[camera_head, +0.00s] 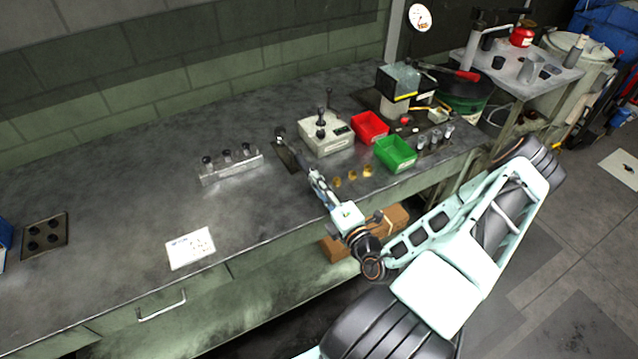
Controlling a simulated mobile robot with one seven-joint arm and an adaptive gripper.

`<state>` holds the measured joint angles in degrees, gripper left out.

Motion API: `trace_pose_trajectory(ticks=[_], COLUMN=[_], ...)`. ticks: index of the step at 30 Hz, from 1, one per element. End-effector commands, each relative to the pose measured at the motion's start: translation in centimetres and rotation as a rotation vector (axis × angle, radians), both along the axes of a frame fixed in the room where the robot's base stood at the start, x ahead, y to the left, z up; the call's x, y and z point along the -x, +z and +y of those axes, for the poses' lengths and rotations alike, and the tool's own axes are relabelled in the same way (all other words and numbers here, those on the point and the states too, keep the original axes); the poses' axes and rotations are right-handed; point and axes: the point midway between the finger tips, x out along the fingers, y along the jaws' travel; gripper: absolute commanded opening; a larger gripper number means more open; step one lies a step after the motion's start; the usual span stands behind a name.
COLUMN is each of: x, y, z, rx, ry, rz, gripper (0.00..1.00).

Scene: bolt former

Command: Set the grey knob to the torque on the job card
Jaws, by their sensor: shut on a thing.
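My gripper (314,177) reaches over the front of the bench from the lower right and is shut on a slim dark tool. The tool's rounded grey end (279,133) points up and left, above or beside a small dark plate (286,157). I cannot tell whether this end is the grey knob or whether it touches the plate. The white job card (190,248) lies flat near the bench's front edge, left of my gripper. Its print is too small to read. A pale box (327,138) with a small display and dark upright parts stands behind my gripper.
A metal block (231,170) with several dark-topped pieces stands left of my gripper. Red (370,127) and green (396,153) bins and brass pieces (352,176) sit to the right. A dark plate with holes (45,236) lies at far left. The bench (110,190) is clear around the card.

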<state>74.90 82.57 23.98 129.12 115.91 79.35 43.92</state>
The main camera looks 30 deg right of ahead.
Motion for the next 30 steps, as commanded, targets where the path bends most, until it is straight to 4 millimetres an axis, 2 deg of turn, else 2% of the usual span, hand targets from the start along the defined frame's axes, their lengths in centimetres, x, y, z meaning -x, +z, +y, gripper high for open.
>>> trace_pose_trajectory(ticks=[11, 12, 17, 26, 30], x=[0.0, 0.0, 0.0, 0.2, 1.8], y=[-0.1, -0.1, 0.0, 0.0, -0.1], z=[0.0, 0.0, 0.0, 0.0, -0.2], rx=[-0.004, -0.004, -0.004, -0.003, -0.004], ry=[0.000, 0.000, 0.000, 0.000, -0.002], rz=[0.001, 0.001, 0.001, 0.001, 0.003], gripper=[0.00, 0.23, 0.40, 0.40, 0.40])
